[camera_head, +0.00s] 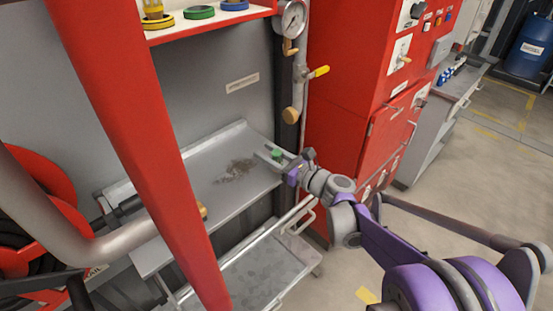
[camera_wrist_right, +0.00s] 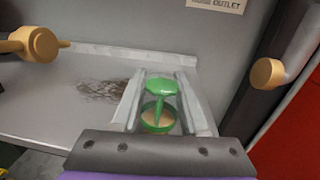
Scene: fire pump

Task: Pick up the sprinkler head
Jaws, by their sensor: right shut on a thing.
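The sprinkler head (camera_wrist_right: 162,88) is a small green piece with a round top and a brass-coloured lower part inside a green ring. In the head view it is a small green spot (camera_head: 277,154) over the right end of the grey metal shelf (camera_head: 215,205). My right gripper (camera_head: 272,154) reaches in from the right. In the right wrist view its two pale fingers (camera_wrist_right: 162,82) stand on either side of the sprinkler head, shut on it. I cannot tell whether the head still touches the shelf. My left gripper is not in view.
A gauge (camera_head: 291,18) and a yellow-handled valve (camera_head: 318,72) sit on the pipe behind. A red cabinet (camera_head: 345,100) stands to the right. A dark smudge (camera_head: 237,169) marks the shelf. Floor is open at far right.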

